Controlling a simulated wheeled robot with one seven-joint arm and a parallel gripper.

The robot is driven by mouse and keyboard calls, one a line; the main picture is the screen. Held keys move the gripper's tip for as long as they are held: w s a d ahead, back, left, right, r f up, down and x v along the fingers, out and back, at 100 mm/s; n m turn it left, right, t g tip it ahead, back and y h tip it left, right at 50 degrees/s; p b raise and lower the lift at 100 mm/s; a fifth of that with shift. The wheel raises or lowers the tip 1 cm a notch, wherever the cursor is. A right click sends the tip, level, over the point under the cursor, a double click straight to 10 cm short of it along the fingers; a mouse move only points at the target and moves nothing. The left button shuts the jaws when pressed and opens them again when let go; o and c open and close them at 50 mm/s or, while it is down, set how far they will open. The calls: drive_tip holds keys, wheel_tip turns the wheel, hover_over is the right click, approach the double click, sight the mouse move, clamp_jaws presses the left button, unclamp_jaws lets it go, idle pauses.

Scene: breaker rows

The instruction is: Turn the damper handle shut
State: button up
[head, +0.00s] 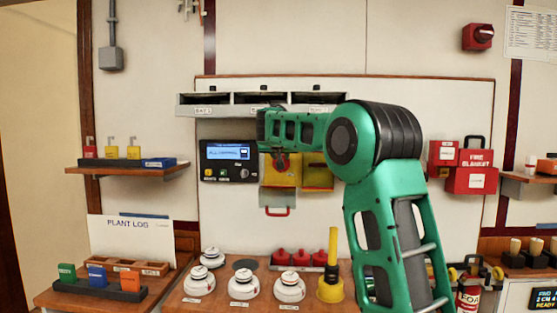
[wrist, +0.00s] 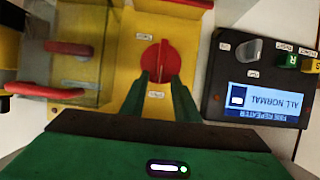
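A red rotary handle (wrist: 160,64) with a raised bar across its round face sits on a yellow plate (wrist: 133,40); I take it as the damper handle, but its small labels are unreadable. The wrist view is upside down relative to the head view. My gripper (wrist: 161,78) is at the handle, its two dark green fingers apart, one on each side of the bar's near end. I cannot tell whether they touch it. In the head view the red handle (head: 283,165) is partly hidden by my gripper (head: 274,147).
A dark panel with a lit screen (wrist: 262,98) reading ALL NORMAL stands beside the plate. On the other side is a yellow box with a clear cover (wrist: 75,68) and red bars. A grey flap with a red handle (head: 277,211) hangs below. White domed units (head: 243,283) stand on the bench.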

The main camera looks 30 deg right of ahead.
sight(286, 163)
clamp_jaws()
idle(0.3)
drive_tip(key=m, duration=0.1)
drive_tip(key=d+m+t+y, duration=0.1)
drive_tip(key=s+m, duration=0.1)
drive_tip(key=shift+d+f+t+y, duration=0.25)
drive_tip(key=shift+t+y, duration=0.05)
drive_tip(key=shift+y, duration=0.1)
drive_tip(key=shift+s+d+f+m+t+y, duration=0.2)
drive_tip(key=shift+f+m+t+y, duration=0.3)
drive_tip(key=shift+m, duration=0.8)
drive_tip(key=shift+s+d+f+m+t+y, duration=0.1)
drive_tip(key=shift+d+f+m+t+y, duration=0.2)
drive_tip(key=shift+m+t, duration=0.7)
drive_tip(key=shift+s+d+f+m+t+y, duration=0.25)
drive_tip(key=shift+f+m, duration=0.2)
drive_tip(key=shift+m, duration=1.15)
drive_tip(key=shift+w, duration=0.1)
